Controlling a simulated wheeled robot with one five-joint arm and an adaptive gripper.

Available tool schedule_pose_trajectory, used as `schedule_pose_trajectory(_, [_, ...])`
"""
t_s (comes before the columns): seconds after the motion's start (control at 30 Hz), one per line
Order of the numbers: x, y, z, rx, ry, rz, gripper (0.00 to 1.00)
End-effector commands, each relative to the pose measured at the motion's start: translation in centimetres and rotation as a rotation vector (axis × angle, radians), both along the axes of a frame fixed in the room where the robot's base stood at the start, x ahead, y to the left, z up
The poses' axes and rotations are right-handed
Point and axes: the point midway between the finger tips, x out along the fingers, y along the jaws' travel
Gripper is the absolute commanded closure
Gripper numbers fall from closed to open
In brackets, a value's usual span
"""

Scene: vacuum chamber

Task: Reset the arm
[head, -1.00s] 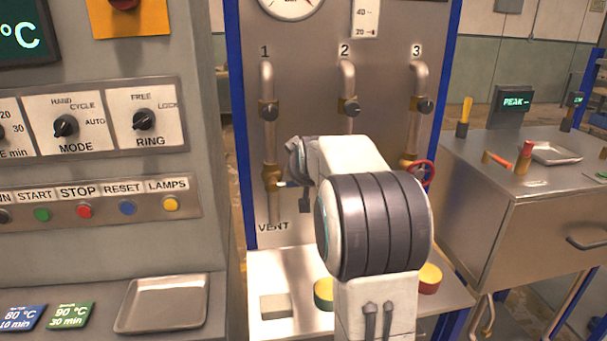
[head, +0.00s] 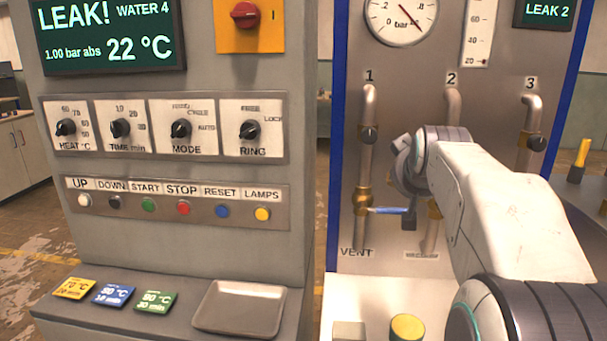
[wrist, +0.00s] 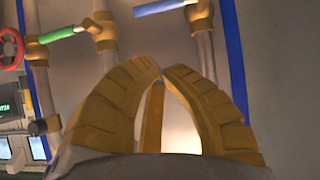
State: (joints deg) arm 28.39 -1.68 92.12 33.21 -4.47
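My arm (head: 500,205) reaches from the lower right toward the valve panel (head: 350,130). Its far end stands in front of pipes 1 and 2, and my gripper's fingers cannot be made out in the head view. In the wrist view my gripper (wrist: 160,68) has its yellow-brown fingers curved together, tips nearly meeting, with nothing seen held between them. A blue lever (head: 387,210) sticks out sideways from the valve on pipe 1. In the wrist view a green lever (wrist: 64,33) and a blue lever (wrist: 157,7) sit on pipes beyond the fingers.
A control cabinet (head: 230,70) stands at left; its screen (head: 110,35) reads "LEAK!". A metal tray (head: 240,308) and several coloured cards lie on its ledge. A yellow-topped round piece (head: 407,327) sits below the panel. A red handwheel (wrist: 10,48) shows in the wrist view.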

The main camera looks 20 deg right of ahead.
Motion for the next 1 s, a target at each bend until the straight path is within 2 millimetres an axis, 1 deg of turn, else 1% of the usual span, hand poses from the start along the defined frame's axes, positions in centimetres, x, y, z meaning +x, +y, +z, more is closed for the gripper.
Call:
schedule_pose_trajectory(0.13, [-0.1,0.0,0.1,0.0,0.0,0.0,1.0])
schedule_pose_trajectory(0.2, [-0.6,0.3,-0.8,0.036,0.03,-0.012,1.0])
schedule_pose_trajectory(0.27, [-1.3,0.7,-2.8,0.075,0.087,-0.019,1.0])
schedule_pose_trajectory(0.37, [-3.2,1.7,-7.5,0.148,0.206,-0.029,1.0])
schedule_pose_trajectory(0.4, [-4.3,2.3,-9.6,0.182,0.261,-0.033,1.0])
schedule_pose_trajectory(0.47, [-6.5,3.5,-12.6,0.232,0.347,-0.04,1.0])
schedule_pose_trajectory(0.5, [-8.3,4.5,-14.4,0.262,0.401,-0.043,1.0])
schedule_pose_trajectory(0.57, [-10.9,6.5,-16.7,0.302,0.479,-0.036,1.0])
schedule_pose_trajectory(0.6, [-12.7,8.0,-18.0,0.323,0.526,-0.025,1.0])
schedule_pose_trajectory(0.67, [-15.3,10.4,-19.5,0.345,0.591,0.001,1.0])
schedule_pose_trajectory(0.7, [-17.0,11.9,-20.4,0.354,0.63,0.023,1.0])
schedule_pose_trajectory(0.8, [-21.0,15.6,-22.1,0.354,0.705,0.093,1.0])
schedule_pose_trajectory(0.9, [-24.0,18.5,-22.9,0.325,0.733,0.182,1.0])
schedule_pose_trajectory(1.0, [-25.2,20.4,-22.6,0.284,0.715,0.267,1.0])
